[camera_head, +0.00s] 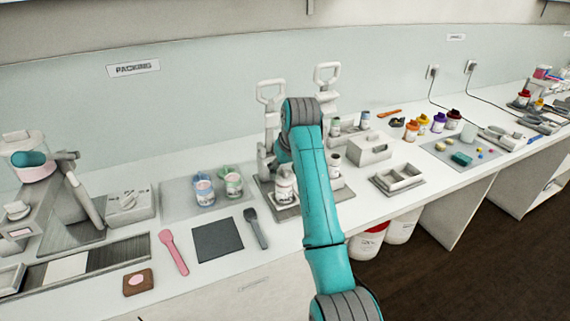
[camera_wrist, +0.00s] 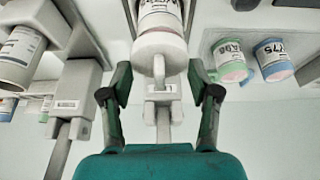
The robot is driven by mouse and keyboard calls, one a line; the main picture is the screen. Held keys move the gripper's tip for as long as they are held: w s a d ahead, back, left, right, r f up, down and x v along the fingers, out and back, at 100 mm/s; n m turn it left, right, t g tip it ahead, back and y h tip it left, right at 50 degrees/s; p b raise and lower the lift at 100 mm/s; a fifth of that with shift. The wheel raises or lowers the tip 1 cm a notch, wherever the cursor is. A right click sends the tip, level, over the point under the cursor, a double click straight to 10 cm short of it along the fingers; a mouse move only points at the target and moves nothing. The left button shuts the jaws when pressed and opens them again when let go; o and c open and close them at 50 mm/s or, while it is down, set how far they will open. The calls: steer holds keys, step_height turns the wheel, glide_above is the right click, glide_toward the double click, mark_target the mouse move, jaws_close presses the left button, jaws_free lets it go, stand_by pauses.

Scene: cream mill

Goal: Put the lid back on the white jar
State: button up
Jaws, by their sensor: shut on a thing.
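The white jar (camera_head: 285,188) with a printed label stands on a grey base at the bench's middle, beside my arm. In the wrist view the labelled jar (camera_wrist: 160,13) is at the top centre, partly cut off. A round white lid (camera_wrist: 160,43) lies against the jar's end. My gripper (camera_wrist: 160,72) has its two fingers on either side of the lid, shut on it. I cannot tell whether the lid is seated or slightly apart from the jar. In the head view my gripper is mostly hidden by my arm, above the jar.
Two white-handled press stands (camera_head: 270,120) rise behind the jar. Green and blue labelled jars (camera_head: 205,192) stand on a mat to the left. A grey spatula (camera_head: 256,228), a dark square mat (camera_head: 217,240) and a pink spatula (camera_head: 173,252) lie in front. A grey tray (camera_head: 397,181) is to the right.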

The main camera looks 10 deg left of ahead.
steer(key=shift+f, duration=0.45)
steer(key=shift+a+f, duration=0.1)
steer(key=shift+f, duration=0.55)
stand_by(2.1)
steer(key=o, duration=0.8)
steer(key=shift+o, duration=1.1)
steer(key=shift+r, duration=0.15)
